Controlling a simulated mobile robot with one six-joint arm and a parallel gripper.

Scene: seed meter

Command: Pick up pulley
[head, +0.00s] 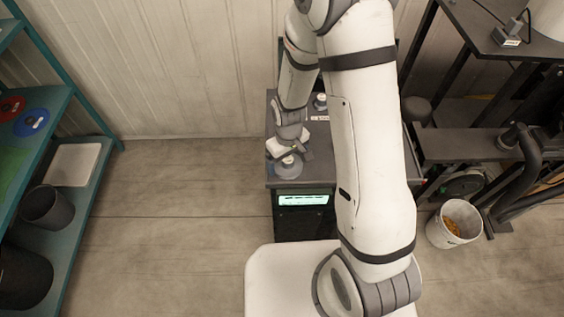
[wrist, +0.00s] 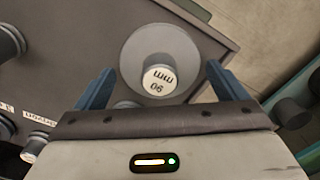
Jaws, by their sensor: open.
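The likely pulley is a grey disc (wrist: 135,50) with a raised hub and a white cap marked "mm" and "90" or "06", lying on the dark top of a cabinet. In the head view it is the grey disc (head: 289,168) near the cabinet's front left corner. My gripper (wrist: 162,86) is open, with one blue finger at each side of the disc's near part in the wrist view. Nothing is held between the fingers. In the head view my gripper (head: 284,152) is just above the disc and partly covers it. I cannot tell whether the fingers touch it.
Another round piece (head: 320,102) with a label stands further back on the cabinet top (head: 318,165). Grey cylindrical parts (wrist: 8,42) show at the wrist view's left. A teal shelf (head: 95,150) is at left; a white bucket (head: 454,224) stands on the floor at right.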

